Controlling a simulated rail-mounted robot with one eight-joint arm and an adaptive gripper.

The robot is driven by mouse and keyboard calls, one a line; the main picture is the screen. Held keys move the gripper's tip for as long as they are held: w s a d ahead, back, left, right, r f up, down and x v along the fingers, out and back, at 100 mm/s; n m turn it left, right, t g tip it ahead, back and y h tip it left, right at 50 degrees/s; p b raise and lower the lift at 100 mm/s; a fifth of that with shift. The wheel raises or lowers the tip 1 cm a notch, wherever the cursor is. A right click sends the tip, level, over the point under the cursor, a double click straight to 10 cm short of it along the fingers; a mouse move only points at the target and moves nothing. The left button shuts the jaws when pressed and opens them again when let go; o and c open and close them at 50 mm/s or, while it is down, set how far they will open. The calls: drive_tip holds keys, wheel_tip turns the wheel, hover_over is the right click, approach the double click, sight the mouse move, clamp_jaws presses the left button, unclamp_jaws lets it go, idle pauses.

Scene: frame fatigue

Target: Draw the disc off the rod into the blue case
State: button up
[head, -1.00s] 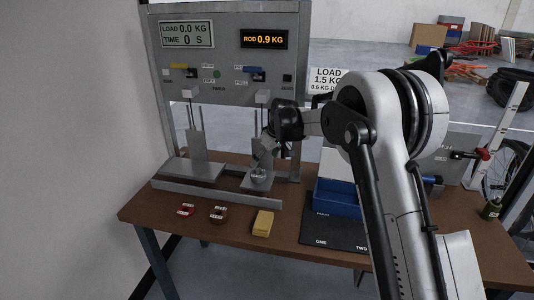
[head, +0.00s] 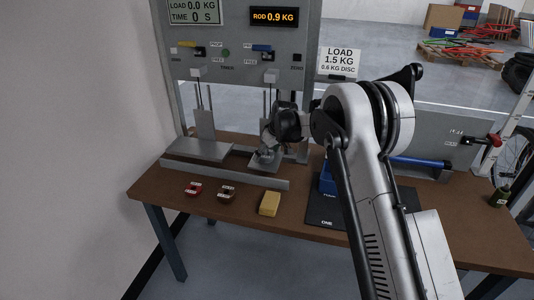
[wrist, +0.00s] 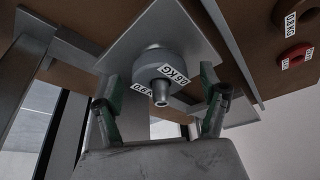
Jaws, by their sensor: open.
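The grey disc (wrist: 168,45) sits at the rod (wrist: 160,92) above a square metal plate (wrist: 130,42); white weight labels show around it. My gripper (wrist: 159,84) is open, with a green-padded finger on either side of the rod and disc, apart from them. In the head view my gripper (head: 267,146) is over the right-hand plate of the test rig, and the disc is mostly hidden beneath it.
The rig panel (head: 235,45) rises behind the plates. A metal rail (head: 225,176) runs along their front. A red disc (head: 193,189), a brown disc (head: 226,192) and a yellow block (head: 270,203) lie on the bench (head: 155,188) in front. The dark mat (head: 326,213) has bare room.

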drive_tip(key=c, duration=1.7)
drive_tip(key=o, duration=1)
drive_tip(key=c, duration=0.7)
drive_tip(key=shift+r, duration=0.25)
drive_tip(key=shift+r+p, duration=0.9)
drive_tip(key=shift+r, duration=2.15)
drive_tip(key=shift+r, duration=0.15)
drive_tip(key=shift+r+p, duration=0.6)
drive_tip(key=shift+r, duration=1.3)
